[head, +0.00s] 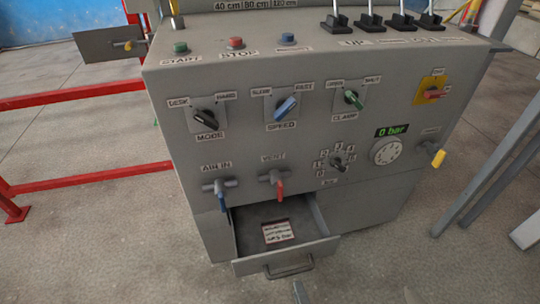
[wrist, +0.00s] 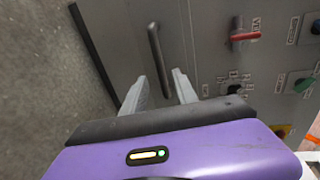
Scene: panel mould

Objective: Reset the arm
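My gripper (wrist: 160,88) shows in the wrist view with its two grey fingers apart and nothing between them. The drawer handle (wrist: 157,58) lies just beyond the fingertips, roughly in line with the gap; I see no contact. In the head view the drawer (head: 326,246) at the bottom of the grey control panel (head: 240,160) stands open, with its handle (head: 290,270) at the front and a printed label (head: 278,232) inside. A small grey tip at the bottom edge of the head view may be one of my fingers.
Above the drawer are a blue lever (head: 222,200), a red lever (head: 280,188), a round gauge (head: 386,151) reading 0 bar and several knobs. Red rails (head: 90,180) stand left, grey posts (head: 500,150) right. The floor left of the drawer is clear.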

